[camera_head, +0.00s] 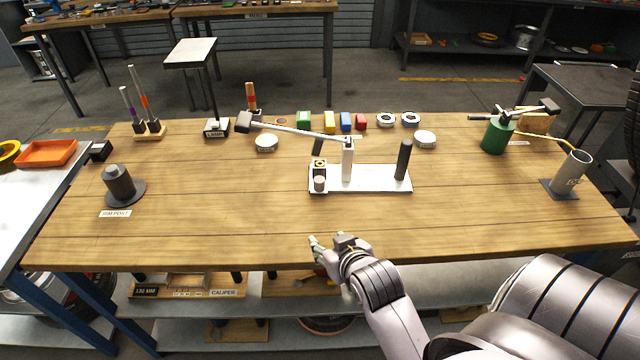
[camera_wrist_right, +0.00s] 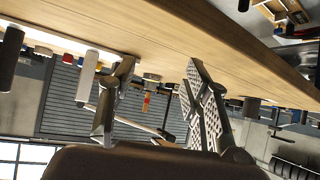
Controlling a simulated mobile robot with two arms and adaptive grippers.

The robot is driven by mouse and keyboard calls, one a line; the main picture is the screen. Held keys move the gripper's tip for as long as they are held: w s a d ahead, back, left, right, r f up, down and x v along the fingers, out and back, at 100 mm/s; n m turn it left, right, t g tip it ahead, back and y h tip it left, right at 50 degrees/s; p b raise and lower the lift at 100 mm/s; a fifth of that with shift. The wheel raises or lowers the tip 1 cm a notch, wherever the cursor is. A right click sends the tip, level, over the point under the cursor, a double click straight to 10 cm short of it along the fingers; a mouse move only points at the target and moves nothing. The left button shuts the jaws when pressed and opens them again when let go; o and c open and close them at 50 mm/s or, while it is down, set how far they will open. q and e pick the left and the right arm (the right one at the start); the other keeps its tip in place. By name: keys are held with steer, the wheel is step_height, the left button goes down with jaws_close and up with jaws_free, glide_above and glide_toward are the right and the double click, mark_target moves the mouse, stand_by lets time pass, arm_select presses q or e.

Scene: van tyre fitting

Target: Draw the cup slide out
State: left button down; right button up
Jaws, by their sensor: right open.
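A lever press stands on a white base plate (camera_head: 375,184) in the middle of the bench. It has a pale upright post (camera_head: 348,160), a long lever (camera_head: 300,131) with a dark block end reaching left, and a black upright handle (camera_head: 403,160) at the right. At the plate's left end is a small black and yellow block with a short grey cup-like piece (camera_head: 320,184) in front; I cannot tell which part slides. My right gripper (camera_head: 327,243) is open and empty at the bench's front edge, apart from the press; its spread fingers show in the wrist view (camera_wrist_right: 158,75). My left gripper is out of view.
A dark rim post (camera_head: 120,185) stands at the left, a green can (camera_head: 497,135) and grey tube (camera_head: 572,172) at the right. Coloured blocks (camera_head: 330,122) and white discs line the back. The bench front (camera_head: 230,225) is clear.

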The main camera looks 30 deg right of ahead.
mark_target(321, 183)
steer(key=w+d+r+m+t+h, duration=0.2)
steer(key=w+d+r, duration=0.2)
steer(key=r, duration=0.1)
steer(key=x, duration=1.1)
steer(key=p+x, duration=0.1)
steer(key=x, duration=0.4)
steer(key=shift+w+d, duration=0.1)
steer(key=shift+d, duration=0.25)
jaws_close()
